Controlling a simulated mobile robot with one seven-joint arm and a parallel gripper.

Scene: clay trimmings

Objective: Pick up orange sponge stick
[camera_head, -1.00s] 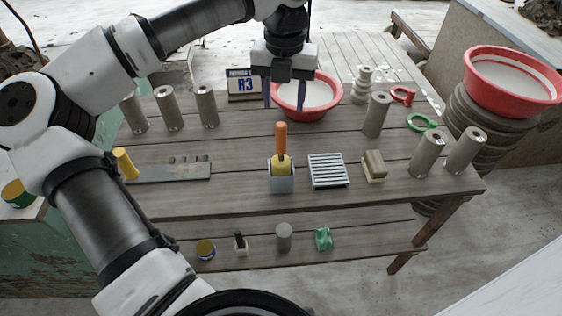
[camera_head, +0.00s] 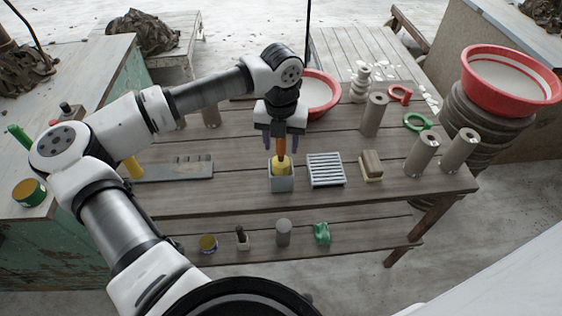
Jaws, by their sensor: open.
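The orange sponge stick (camera_head: 281,148) stands upright in a small grey square holder (camera_head: 283,184) near the table's front edge. Its yellow sponge end (camera_head: 282,165) sits in the holder, and its lower part is hidden by the holder's walls. My gripper (camera_head: 281,143) points down over the stick, with its two dark purple fingers open. One finger shows on each side of the orange handle. The top of the handle is hidden by the gripper body. I cannot tell whether a finger touches the handle.
Right of the holder are a slatted grey rack (camera_head: 325,170) and a brown-topped brush (camera_head: 371,166). A grey toothed strip (camera_head: 180,170) lies to the left. Grey cylinders (camera_head: 374,115) and a red basin (camera_head: 319,92) stand behind. A lower shelf (camera_head: 360,237) holds several small items.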

